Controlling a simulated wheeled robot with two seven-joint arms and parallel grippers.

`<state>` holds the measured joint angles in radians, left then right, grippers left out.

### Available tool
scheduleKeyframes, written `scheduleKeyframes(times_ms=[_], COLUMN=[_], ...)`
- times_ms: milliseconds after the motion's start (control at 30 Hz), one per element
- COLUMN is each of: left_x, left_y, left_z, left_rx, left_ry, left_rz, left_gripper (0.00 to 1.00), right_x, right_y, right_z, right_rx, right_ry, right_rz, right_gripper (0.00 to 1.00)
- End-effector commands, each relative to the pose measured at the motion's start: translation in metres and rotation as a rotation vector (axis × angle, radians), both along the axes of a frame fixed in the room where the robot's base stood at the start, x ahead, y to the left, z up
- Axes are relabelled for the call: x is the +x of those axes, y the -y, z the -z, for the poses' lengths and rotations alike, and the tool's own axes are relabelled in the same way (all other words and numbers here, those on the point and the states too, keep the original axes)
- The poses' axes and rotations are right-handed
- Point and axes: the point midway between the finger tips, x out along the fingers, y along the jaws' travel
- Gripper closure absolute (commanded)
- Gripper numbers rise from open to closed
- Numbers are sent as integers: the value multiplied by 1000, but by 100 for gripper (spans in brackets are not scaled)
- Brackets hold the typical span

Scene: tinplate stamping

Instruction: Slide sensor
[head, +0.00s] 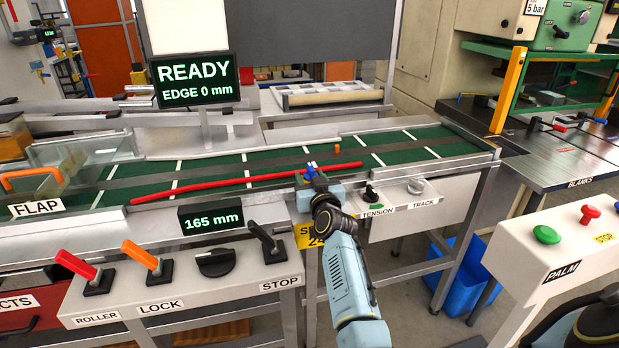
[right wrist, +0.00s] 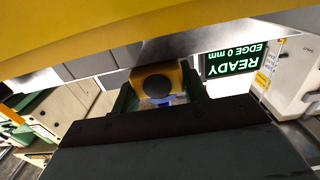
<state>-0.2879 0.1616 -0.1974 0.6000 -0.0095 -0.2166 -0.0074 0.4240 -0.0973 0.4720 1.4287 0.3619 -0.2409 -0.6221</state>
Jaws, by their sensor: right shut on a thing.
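The sensor shows in the head view as a small blue piece (head: 310,171) at the front rail of the green conveyor belt (head: 215,178). My right gripper (head: 318,184) is at it, reaching in from the front, and covers most of it. In the right wrist view a yellow block with a dark round face (right wrist: 157,84) sits between the dark fingers, with a bit of blue below it. My right gripper is shut on it. The readout (head: 211,218) on the front rail says 165 mm. My left gripper is not in view.
A red strip (head: 245,183) runs along the belt. A small orange piece (head: 337,150) stands across the belt. The upper display (head: 193,81) reads READY, EDGE 0 mm. Levers stand on the control panel (head: 190,290) front left; the TENSION knob (head: 370,193) is just right of my gripper.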

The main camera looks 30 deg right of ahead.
Motion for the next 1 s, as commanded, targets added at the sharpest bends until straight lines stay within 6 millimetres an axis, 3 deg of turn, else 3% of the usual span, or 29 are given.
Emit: scheduleKeyframes(times_ms=[67, 100, 267, 667, 1000], left_x=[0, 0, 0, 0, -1], left_y=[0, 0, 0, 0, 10], left_z=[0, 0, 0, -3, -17], left_rx=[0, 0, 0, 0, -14], left_ry=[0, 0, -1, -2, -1], left_rz=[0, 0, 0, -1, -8], left_gripper=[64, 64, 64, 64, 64], right_x=[0, 1, 0, -7, -70], right_y=[-1, -1, -1, -3, -23], right_z=[1, 1, 1, 1, 1], right_rx=[1, 1, 1, 0, 0], right_ry=[-1, -1, -1, -2, -4], right_rz=[-2, -2, -2, -1, -1], right_gripper=[97, 54, 35, 35, 35])
